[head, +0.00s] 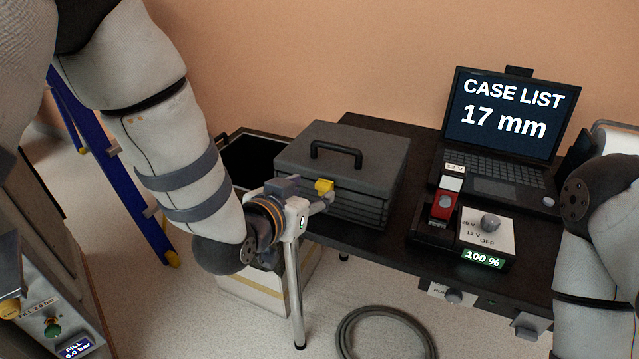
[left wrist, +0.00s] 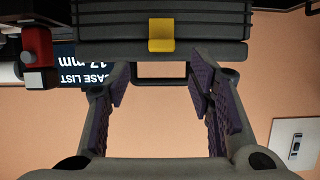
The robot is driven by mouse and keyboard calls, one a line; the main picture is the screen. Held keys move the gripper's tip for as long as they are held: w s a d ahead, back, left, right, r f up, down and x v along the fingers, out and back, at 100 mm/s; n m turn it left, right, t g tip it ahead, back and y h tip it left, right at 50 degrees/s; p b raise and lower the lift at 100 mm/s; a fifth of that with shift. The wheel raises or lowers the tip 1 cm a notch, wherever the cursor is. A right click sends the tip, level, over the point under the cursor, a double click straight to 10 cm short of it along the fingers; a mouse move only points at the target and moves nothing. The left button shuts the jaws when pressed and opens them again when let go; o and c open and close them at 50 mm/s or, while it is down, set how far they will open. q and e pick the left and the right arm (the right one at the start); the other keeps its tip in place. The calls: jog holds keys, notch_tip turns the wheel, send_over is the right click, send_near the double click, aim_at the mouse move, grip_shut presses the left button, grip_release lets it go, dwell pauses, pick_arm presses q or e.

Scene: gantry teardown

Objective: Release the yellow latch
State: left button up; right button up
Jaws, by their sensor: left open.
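The yellow latch (head: 324,187) is on the front of a dark grey case (head: 345,160) with a black top handle. The case stands on the black table. In the left wrist view, which is upside down, the latch (left wrist: 161,35) shows above the gap between my fingers. My left gripper (head: 305,196) is open and empty close to the front of the case. Its spread fingers also show in the left wrist view (left wrist: 160,88). I cannot tell whether a finger touches the case. My right arm shows at the right edge, but its gripper is out of view.
A laptop (head: 505,125) reading "CASE LIST 17 mm" stands at the back of the table (head: 385,245). A charger unit (head: 485,240) with a red-and-black part is right of the case. An open bin (head: 250,150) is behind my left arm. A coiled hose (head: 385,330) lies on the floor.

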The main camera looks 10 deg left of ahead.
aim_at(323, 185)
pick_arm(q)
jog(key=x, duration=0.6)
jog(key=shift+a+f, duration=0.1)
grip_shut()
